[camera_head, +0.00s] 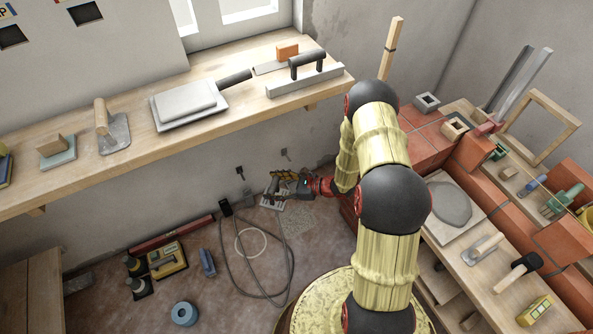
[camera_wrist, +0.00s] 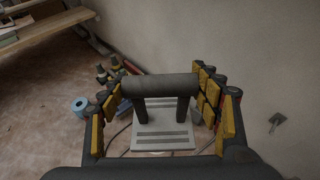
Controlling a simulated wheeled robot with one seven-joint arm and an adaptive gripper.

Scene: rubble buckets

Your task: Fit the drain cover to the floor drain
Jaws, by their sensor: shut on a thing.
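The drain cover is a light grey slotted plate (camera_wrist: 165,138) with a dark bar handle (camera_wrist: 160,87) on two posts. My gripper (camera_wrist: 162,92) is shut on this handle, with yellow finger pads at both ends of the bar. In the head view my gripper (camera_head: 290,184) is low near the back wall, with the slotted plate (camera_head: 271,201) beside and below it. The plate appears held above the floor; the gap is hard to judge. A speckled pale patch (camera_head: 297,222) lies on the floor just right of it; I cannot tell whether it is the floor drain.
A dark cable (camera_head: 290,265) and a white ring (camera_head: 250,243) lie on the floor in front. A blue roll (camera_head: 184,313) and a yellow-black case (camera_head: 167,261) are left. A wooden shelf (camera_head: 230,105) overhangs behind. A brick bench (camera_head: 480,225) stands right.

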